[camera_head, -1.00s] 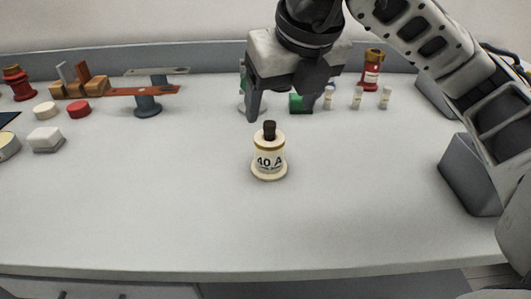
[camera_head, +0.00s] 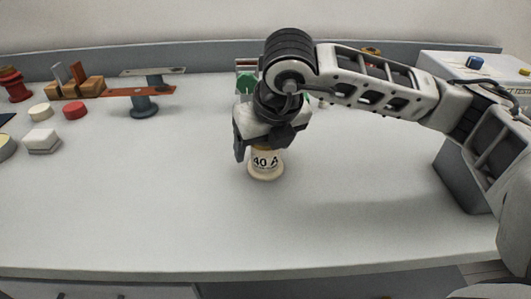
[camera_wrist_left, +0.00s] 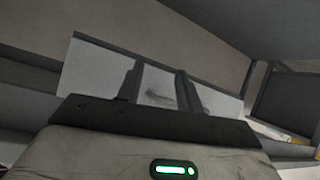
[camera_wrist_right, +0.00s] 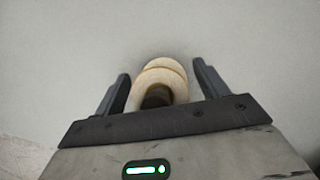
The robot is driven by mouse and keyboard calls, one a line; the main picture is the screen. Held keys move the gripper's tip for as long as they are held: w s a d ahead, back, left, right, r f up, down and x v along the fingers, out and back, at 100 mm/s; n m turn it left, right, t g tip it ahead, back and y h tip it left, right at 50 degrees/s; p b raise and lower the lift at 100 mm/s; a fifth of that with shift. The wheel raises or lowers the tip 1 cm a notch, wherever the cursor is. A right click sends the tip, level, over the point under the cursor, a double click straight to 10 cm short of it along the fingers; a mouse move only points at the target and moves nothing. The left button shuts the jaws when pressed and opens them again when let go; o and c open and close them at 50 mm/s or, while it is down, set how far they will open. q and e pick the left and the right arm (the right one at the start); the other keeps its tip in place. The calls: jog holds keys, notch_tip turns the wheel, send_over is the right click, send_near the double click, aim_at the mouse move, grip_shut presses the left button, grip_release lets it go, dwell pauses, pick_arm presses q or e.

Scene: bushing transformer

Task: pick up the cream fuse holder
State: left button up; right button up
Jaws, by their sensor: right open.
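The cream fuse holder (camera_head: 265,164), marked "40 A", stands upright on the grey worktop in the head view. My right gripper (camera_head: 263,152) is over it from above and hides its dark top. In the right wrist view the holder (camera_wrist_right: 161,76) and its dark top lie between the two open fingers of the right gripper (camera_wrist_right: 160,84), with a gap at each side.
At the left stand a red insulator (camera_head: 14,85), wooden blocks (camera_head: 80,88), a red disc (camera_head: 75,111), a white block (camera_head: 42,141) and a copper bar on a grey post (camera_head: 143,105). A grey box (camera_head: 462,175) stands at the right. The front worktop is clear.

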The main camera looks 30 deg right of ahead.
jog(key=c, duration=1.2)
jog(key=shift+r, duration=0.15)
